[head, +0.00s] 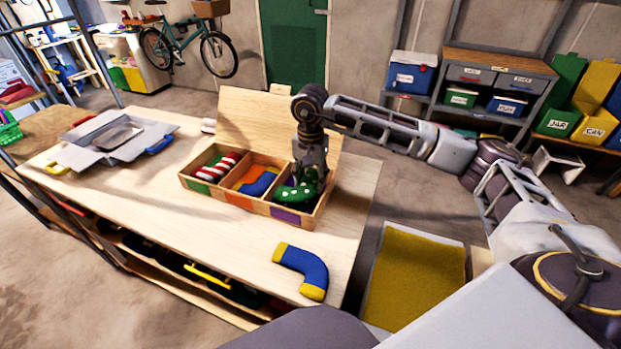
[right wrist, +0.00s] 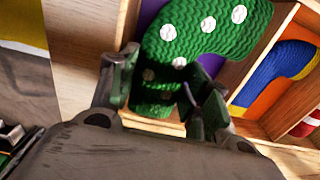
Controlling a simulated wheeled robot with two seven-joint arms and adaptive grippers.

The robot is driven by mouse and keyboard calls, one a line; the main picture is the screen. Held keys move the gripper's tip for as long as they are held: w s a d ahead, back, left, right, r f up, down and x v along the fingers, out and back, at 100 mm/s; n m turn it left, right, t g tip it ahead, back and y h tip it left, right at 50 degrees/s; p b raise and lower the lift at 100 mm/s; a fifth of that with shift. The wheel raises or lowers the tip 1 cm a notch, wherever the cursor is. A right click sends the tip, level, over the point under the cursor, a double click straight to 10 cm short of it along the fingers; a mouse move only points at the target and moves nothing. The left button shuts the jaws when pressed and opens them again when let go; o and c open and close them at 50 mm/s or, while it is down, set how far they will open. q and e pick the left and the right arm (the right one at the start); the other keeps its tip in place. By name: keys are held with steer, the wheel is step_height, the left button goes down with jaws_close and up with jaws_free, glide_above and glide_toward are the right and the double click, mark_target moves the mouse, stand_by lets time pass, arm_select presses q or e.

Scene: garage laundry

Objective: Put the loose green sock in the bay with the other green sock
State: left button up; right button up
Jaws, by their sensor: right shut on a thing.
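A wooden box (head: 246,207) with three bays stands on the table, its lid open behind it. The right bay, with purple inside, holds green knitted fabric with white dots, a green sock (head: 303,189). My right gripper (head: 308,178) points down into this bay, shut on green dotted fabric. The right wrist view shows the green sock (right wrist: 212,28) in the purple bay and dotted green fabric between the fingers (right wrist: 163,90). I cannot clearly tell where one green sock ends and the other begins. My left gripper is out of view.
The left bay holds a red-and-white striped sock (head: 218,167), the middle one a blue sock with yellow and orange (head: 258,181). A loose blue-and-yellow sock (head: 302,270) lies near the table's front edge. A grey open case (head: 112,137) sits at left.

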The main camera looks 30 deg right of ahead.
mark_target(310, 179)
steer(key=shift+f, duration=0.1)
steer(key=o, duration=1)
steer(key=shift+c, duration=0.2)
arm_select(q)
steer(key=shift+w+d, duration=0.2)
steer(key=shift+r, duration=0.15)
arm_select(e)
steer(key=shift+r, duration=0.3)
step_height(310, 179, up, 2)
steer(key=shift+p, duration=0.5)
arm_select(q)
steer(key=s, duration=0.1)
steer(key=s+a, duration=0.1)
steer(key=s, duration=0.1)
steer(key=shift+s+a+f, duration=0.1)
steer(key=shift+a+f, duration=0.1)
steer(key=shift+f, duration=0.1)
arm_select(e)
step_height(310, 179, up, 11)
steer(key=shift+f, duration=0.2)
